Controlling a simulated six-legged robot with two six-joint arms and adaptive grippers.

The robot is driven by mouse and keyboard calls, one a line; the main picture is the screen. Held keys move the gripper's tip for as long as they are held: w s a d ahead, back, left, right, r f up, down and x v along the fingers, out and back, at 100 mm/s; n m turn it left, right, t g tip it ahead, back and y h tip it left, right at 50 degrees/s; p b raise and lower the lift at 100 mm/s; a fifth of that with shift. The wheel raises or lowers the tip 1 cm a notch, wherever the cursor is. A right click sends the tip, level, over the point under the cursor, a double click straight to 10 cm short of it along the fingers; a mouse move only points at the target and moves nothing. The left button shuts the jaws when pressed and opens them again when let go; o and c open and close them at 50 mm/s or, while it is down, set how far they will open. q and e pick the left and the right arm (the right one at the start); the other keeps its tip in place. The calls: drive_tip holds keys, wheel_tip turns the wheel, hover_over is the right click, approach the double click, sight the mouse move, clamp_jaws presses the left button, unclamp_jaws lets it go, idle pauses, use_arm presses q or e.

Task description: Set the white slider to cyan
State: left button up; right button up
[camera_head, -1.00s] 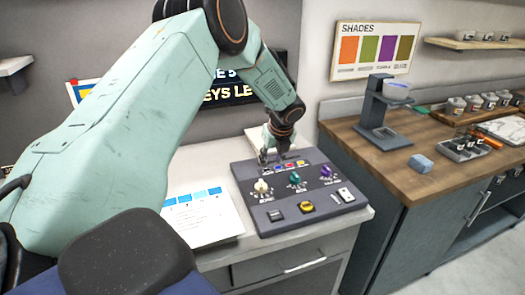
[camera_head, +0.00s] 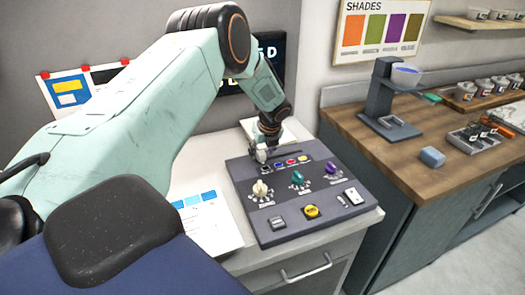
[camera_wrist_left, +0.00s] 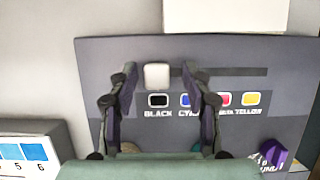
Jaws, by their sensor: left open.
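The dark grey control panel (camera_head: 245,190) lies on the counter, and its back part fills the wrist view (camera_wrist_left: 95,60). The white slider (camera_wrist_left: 157,75) sits at the left end of a dark slot (camera_wrist_left: 235,72), above the black swatch labelled BLACK (camera_wrist_left: 159,101). The cyan swatch (camera_wrist_left: 192,101) is just right of it, partly behind a finger. My left gripper (camera_wrist_left: 160,82) is open, with one finger on each side of the slider and visible gaps. My right gripper is not in view.
A sheet with blue swatches (camera_head: 208,222) lies left of the panel. A wooden counter (camera_head: 400,165) stands at right with a dark stand and a blue block (camera_head: 432,157).

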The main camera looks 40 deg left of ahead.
use_arm(q)
drive_tip(key=shift+s+d, duration=0.15)
drive_tip(key=shift+s+a, duration=0.2)
drive_tip(key=shift+c, duration=0.4)
drive_tip(key=shift+w+f, duration=0.15)
drive_tip(key=c, duration=0.3)
drive_tip(key=shift+w+d, duration=0.1)
drive_tip(key=shift+d, duration=0.1)
drive_tip(key=c, duration=0.3)
drive_tip(key=shift+a, duration=0.15)
clamp_jaws()
drive_tip(key=shift+r, duration=0.2)
